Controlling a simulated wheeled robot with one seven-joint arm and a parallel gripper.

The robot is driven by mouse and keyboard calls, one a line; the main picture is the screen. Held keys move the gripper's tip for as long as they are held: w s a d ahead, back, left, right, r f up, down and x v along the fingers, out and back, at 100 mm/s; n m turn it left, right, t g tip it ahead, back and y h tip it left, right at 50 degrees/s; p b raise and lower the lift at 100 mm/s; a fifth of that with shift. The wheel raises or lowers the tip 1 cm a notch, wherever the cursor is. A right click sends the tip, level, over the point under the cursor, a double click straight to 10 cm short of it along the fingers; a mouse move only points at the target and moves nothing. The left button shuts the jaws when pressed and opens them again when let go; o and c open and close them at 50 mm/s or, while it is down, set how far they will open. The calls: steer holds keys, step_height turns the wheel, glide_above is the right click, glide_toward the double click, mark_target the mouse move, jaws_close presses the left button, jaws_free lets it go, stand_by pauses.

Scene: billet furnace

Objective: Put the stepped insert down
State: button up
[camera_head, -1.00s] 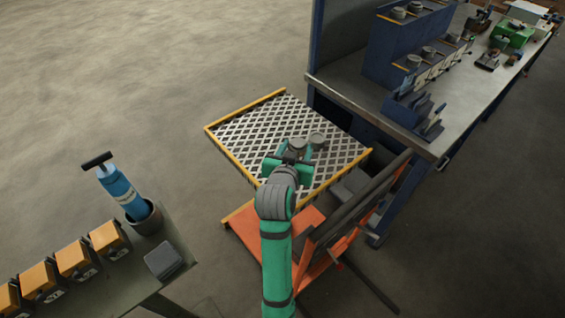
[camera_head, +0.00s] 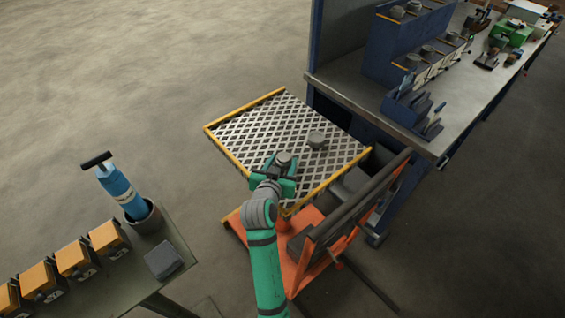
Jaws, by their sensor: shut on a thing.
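My gripper (camera_head: 282,170) is over the near part of the lattice-topped platform (camera_head: 232,148), which has yellow edges. It is shut on a small grey round piece (camera_head: 283,158), which I take to be the stepped insert. My gripper partly hides this piece, and I cannot tell whether it touches the lattice. A second grey round piece (camera_head: 317,139) stands on the lattice to the right of and beyond my gripper, apart from it.
The platform belongs to an orange cart (camera_head: 305,270). A workbench (camera_head: 345,95) with tools stands at the right. A table at lower left holds orange boxes (camera_head: 72,260) and a blue cylinder (camera_head: 122,190) in a cup. The lattice's far left part is clear.

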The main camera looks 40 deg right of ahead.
steer(key=o, duration=1.6)
steer(key=shift+f, duration=0.1)
steer(key=shift+c, duration=0.2)
steer(key=shift+r, duration=0.2)
steer(key=v, duration=1.2)
steer(key=shift+s, duration=0.1)
